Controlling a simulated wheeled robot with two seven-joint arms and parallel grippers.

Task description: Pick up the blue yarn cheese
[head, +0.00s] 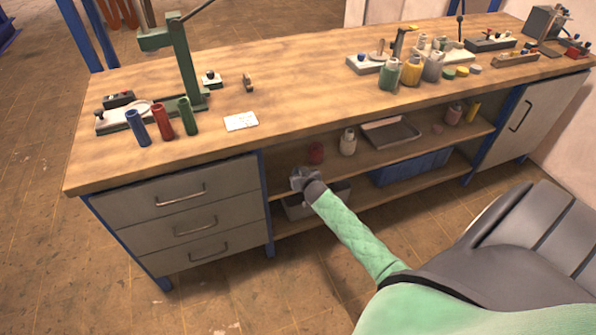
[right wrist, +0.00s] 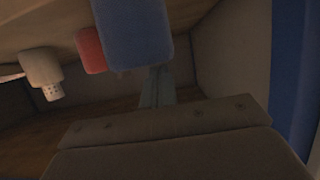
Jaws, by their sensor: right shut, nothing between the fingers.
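The blue yarn cheese (right wrist: 133,33) shows large at the top of the right wrist view, close in front of my right gripper. I do not make it out in the head view, where my gripper covers that part of the shelf. My right gripper (head: 303,179) is at the front of the open shelf under the bench. Its fingers (right wrist: 157,88) are shut and empty, apart from the cheese as far as I can tell. A red cheese (head: 316,152) and a white one (head: 348,142) stand on the same shelf. My left gripper is out of view.
The wooden bench top (head: 290,85) overhangs the shelf. The drawer unit (head: 180,208) closes the left side. A grey tray (head: 390,133) lies farther right on the shelf.

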